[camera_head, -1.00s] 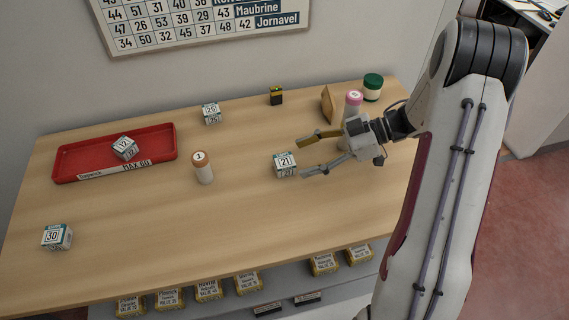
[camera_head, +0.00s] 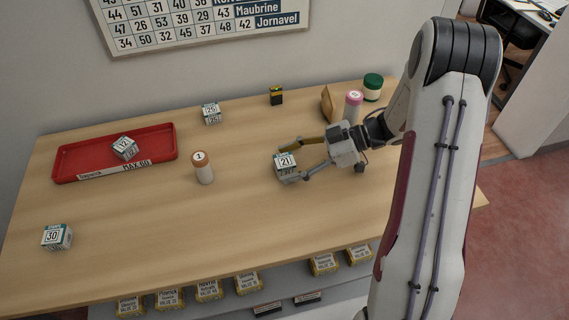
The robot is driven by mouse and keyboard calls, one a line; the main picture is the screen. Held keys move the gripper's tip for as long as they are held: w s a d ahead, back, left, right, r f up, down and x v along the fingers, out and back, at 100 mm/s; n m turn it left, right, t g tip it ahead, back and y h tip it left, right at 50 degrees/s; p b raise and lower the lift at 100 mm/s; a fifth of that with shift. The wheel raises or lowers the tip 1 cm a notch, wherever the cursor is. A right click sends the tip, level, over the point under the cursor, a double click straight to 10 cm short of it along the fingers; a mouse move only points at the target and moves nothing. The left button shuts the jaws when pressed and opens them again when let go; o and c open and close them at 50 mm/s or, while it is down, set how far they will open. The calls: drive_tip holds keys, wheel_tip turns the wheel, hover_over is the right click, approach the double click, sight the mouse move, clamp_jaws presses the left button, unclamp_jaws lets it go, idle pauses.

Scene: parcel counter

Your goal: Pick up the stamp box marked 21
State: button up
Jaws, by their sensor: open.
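The stamp box marked 21 (camera_head: 285,163) is a small white and teal box on the wooden counter, right of the centre. My gripper (camera_head: 292,163) is open, low over the counter. Its fingers reach in from the right, one at the far side of the box and one at its near right side. The box appears to lie between the fingertips. I cannot tell whether either finger touches it.
A bottle marked 1 (camera_head: 203,168) stands left of the box. Boxes marked 25 (camera_head: 211,113) and 30 (camera_head: 57,237) stand apart; box 12 (camera_head: 125,148) is in the red tray (camera_head: 70,172). A pink-capped bottle (camera_head: 353,104) and green-lidded jar (camera_head: 372,88) stand behind my gripper.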

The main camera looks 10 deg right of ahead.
sight(291, 160)
drive_tip(key=c, duration=1.4)
drive_tip(key=shift+r, duration=0.2)
wheel_tip(291, 160, up, 18)
drive_tip(key=shift+f, duration=0.15)
idle(0.3)
